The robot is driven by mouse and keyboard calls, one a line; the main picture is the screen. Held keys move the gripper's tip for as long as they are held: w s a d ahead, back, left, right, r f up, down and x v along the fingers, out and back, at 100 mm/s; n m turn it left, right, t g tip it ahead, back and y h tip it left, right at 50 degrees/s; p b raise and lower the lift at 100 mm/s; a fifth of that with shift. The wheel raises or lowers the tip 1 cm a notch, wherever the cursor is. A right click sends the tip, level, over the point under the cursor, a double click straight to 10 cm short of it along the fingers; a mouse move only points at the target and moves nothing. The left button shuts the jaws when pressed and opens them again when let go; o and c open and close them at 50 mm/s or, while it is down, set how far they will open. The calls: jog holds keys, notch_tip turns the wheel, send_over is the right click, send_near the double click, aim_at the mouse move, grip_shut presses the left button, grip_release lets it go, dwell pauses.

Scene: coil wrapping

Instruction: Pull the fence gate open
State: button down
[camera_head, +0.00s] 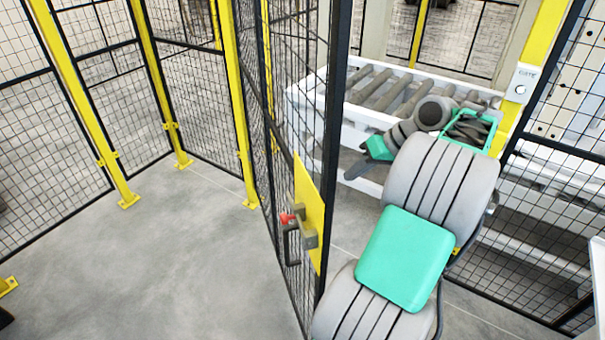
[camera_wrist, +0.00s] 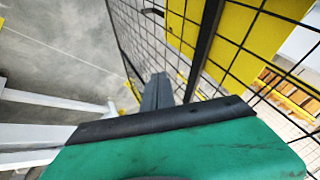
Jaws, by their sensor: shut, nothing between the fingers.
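The fence gate (camera_head: 280,120) is a black mesh leaf with a dark frame. It stands swung out at an angle to the fence line, with a gap on its right side. A yellow plate (camera_head: 308,205) near its free edge carries a grey handle (camera_head: 296,238) with a red part. My gripper (camera_head: 352,172) is right of the leaf's free edge, on the side away from the handle, with its fingers shut and empty. In the wrist view the fingers (camera_wrist: 157,88) point along the mesh (camera_wrist: 130,40); I cannot tell if they touch it. The yellow plate (camera_wrist: 235,35) shows there too.
A yellow post (camera_head: 530,65) with a small white box (camera_head: 521,80) stands right of the opening. A white roller conveyor (camera_head: 340,110) lies behind it. Yellow-posted mesh fence (camera_head: 85,105) runs on the left. The grey floor (camera_head: 170,270) left of the gate is clear.

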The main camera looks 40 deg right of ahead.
jog(key=w+a+f, duration=0.6)
jog(key=a+f, duration=0.1)
jog(key=f, duration=0.1)
jog(key=shift+a, duration=0.2)
dwell(0.3)
